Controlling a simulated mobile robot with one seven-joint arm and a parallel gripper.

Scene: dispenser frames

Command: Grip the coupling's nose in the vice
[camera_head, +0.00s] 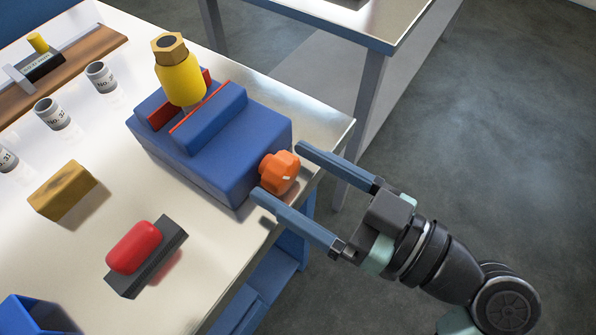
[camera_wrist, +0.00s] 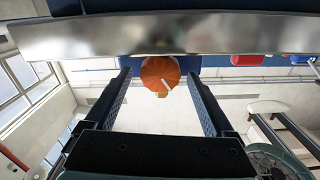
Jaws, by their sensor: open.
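The blue vice (camera_head: 215,140) stands on the bench with red-faced jaws (camera_head: 203,104). The coupling (camera_head: 180,80), a yellow body with a brass hex top, stands upright above the jaws. Its narrow grey lower end goes down between them; I cannot tell whether they touch it. The orange knob (camera_head: 281,172) is on the vice's front, near the bench edge. My gripper (camera_head: 278,168) is open, its two fingers reaching toward the knob from either side. In the wrist view the knob (camera_wrist: 160,72) sits between the fingertips of my gripper (camera_wrist: 159,74), with gaps on both sides.
A red-topped dark block (camera_head: 135,248), a wood-coloured block (camera_head: 62,190) and several grey labelled cups (camera_head: 52,113) stand on the bench (camera_head: 105,165). A wooden board (camera_head: 75,65) with a small yellow-topped device lies at the back left. Open floor lies to the right.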

